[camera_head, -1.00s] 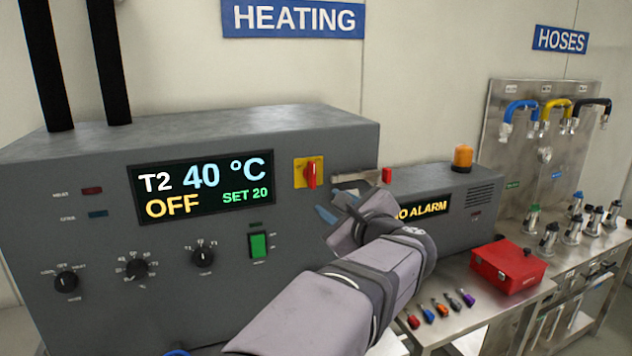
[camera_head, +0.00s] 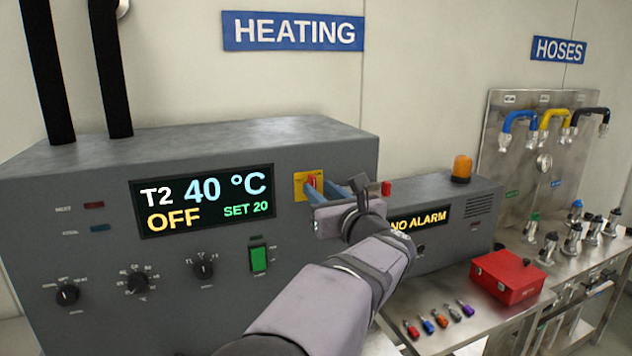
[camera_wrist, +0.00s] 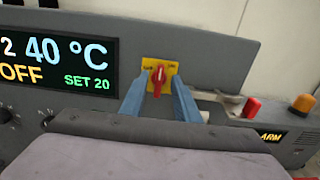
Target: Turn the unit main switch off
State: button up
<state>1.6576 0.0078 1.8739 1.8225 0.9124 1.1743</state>
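The main switch is a red handle (camera_head: 312,181) on a yellow plate (camera_head: 300,187), on the front of the grey heating unit (camera_head: 250,135). In the wrist view the red handle (camera_wrist: 158,79) stands about upright on its yellow plate (camera_wrist: 150,65). My gripper (camera_head: 322,187) is in front of the switch and partly covers it in the head view. In the wrist view my gripper (camera_wrist: 160,84) has its two blue fingers apart, one on each side of the handle, with gaps showing. The unit's display (camera_head: 205,200) reads T2 40 °C, OFF, SET 20.
A metal lever with a red end (camera_head: 386,188) is right of the switch. A green rocker switch (camera_head: 258,258) and several black knobs (camera_head: 203,267) are lower left. The NO ALARM box (camera_head: 445,240) with an orange lamp (camera_head: 462,167) stands to the right.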

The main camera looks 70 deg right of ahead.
aim_at(314, 185)
jog(key=shift+p+x, duration=0.5)
jog(key=shift+x, duration=1.2)
jog(key=shift+c, duration=0.6)
grip_shut()
jog(key=shift+f+b, duration=0.15)
jog(key=shift+b, duration=0.3)
jog(key=shift+w+a+f+n+b, duration=0.2)
jog(key=shift+f+n+b, duration=0.05)
jog(key=shift+n+b, duration=3)
jog(key=shift+w+a+f+n+b, duration=0.15)
jog(key=shift+a+f+n+b, duration=0.1)
jog(key=shift+n+b, duration=3.05)
jog(key=shift+w+a+f+n+b, duration=0.15)
jog(key=shift+w+f+n+b, duration=0.1)
jog(key=shift+n+b, duration=3)
jog(key=shift+m+b, duration=0.7)
jog(key=shift+b, duration=0.1)
